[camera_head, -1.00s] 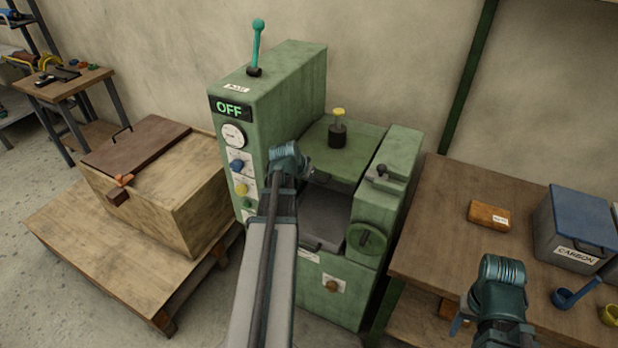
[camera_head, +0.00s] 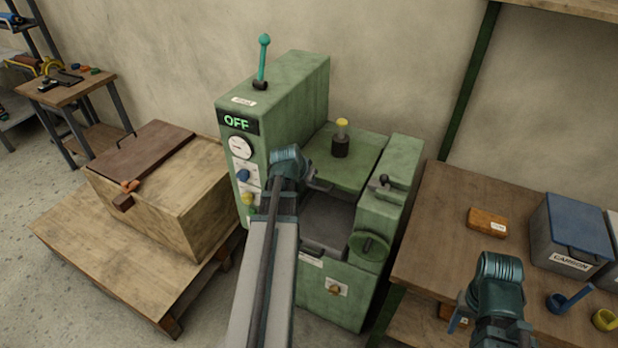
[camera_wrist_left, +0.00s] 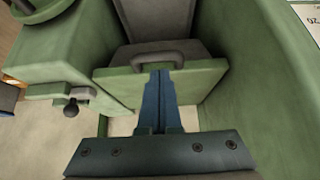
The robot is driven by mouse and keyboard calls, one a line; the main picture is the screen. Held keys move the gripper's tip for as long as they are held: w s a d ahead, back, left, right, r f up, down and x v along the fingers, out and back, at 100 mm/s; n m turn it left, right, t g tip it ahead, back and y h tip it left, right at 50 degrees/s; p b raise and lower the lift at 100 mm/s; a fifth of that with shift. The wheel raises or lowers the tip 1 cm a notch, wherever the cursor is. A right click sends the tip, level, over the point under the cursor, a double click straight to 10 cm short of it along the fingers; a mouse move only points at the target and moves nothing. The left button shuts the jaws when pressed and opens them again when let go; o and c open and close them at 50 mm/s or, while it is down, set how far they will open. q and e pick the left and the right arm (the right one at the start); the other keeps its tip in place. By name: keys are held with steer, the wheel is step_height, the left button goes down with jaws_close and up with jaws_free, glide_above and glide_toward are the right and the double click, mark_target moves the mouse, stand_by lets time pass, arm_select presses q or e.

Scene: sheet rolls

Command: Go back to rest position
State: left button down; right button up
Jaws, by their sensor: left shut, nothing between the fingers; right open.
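My left arm reaches up the middle of the head view, its left gripper (camera_head: 318,186) in front of the green machine (camera_head: 290,100). In the left wrist view its blue fingers (camera_wrist_left: 160,76) are together and empty. They overlap a green flap with a grey handle (camera_wrist_left: 158,58); I cannot tell whether they touch it. My right gripper (camera_head: 462,312) is low on the right, near the front edge of the wooden table (camera_head: 445,225). Only part of a blue finger shows there; it is open and I see nothing held.
The machine's display reads OFF, and a teal lever (camera_head: 263,60) stands upright on top. A wooden chest (camera_head: 190,205) sits on a platform at left.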

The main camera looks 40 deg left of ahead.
arm_select(q)
steer(key=s+d+r+p, duration=0.1)
steer(key=s+r+p, duration=0.2)
steer(key=s, duration=0.3)
steer(key=shift+s+d+r+p, duration=0.35)
steer(key=shift+d+r, duration=0.05)
steer(key=shift+r, duration=0.45)
arm_select(e)
step_height(320, 180, up, 5)
steer(key=shift+d+f, duration=0.1)
steer(key=shift+f, duration=0.05)
